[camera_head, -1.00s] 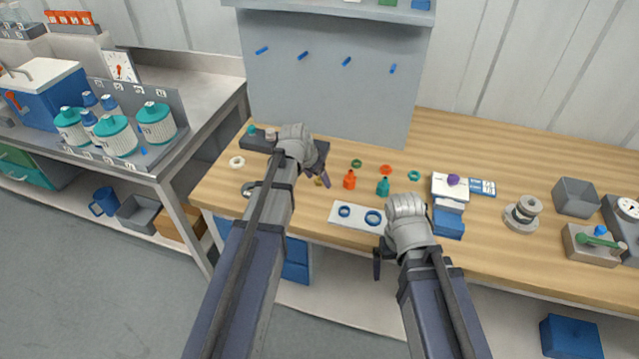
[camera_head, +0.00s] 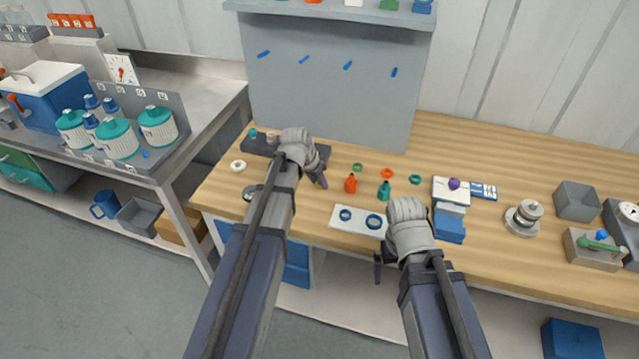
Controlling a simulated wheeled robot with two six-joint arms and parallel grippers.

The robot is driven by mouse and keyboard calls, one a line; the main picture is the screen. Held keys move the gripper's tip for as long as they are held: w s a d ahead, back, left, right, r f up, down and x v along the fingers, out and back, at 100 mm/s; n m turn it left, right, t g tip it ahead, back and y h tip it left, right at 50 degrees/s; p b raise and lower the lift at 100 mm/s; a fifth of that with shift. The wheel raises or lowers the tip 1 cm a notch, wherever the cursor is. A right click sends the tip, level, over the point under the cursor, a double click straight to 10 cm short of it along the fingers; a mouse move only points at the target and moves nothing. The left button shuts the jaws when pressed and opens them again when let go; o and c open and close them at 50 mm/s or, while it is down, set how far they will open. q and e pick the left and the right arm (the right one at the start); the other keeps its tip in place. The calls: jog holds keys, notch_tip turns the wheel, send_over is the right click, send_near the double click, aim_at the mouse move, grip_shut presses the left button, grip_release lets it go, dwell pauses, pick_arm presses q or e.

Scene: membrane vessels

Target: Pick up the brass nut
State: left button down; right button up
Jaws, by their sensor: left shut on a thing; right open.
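The brass nut (camera_head: 318,185) is a tiny yellowish piece on the wooden bench, left of the orange bottle. My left gripper (camera_head: 321,182) is at the nut and shut on it, low over the bench top. Its wrist and purple-grey fingers cover part of the nut, and I cannot tell whether the nut is clear of the wood. My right gripper (camera_head: 380,268) is open and empty, hanging by the bench's front edge, below the white plate with blue rings.
An orange bottle (camera_head: 350,184) and a teal bottle (camera_head: 384,191) stand close to the right of my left gripper. Several coloured rings lie behind them. A white plate (camera_head: 346,226) lies in front. A dark rack (camera_head: 257,148) stands behind my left wrist.

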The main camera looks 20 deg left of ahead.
aim_at(318, 186)
pick_arm(q)
jog(key=shift+r, duration=0.1)
notch_tip(318, 186, up, 10)
jog(key=p, duration=1)
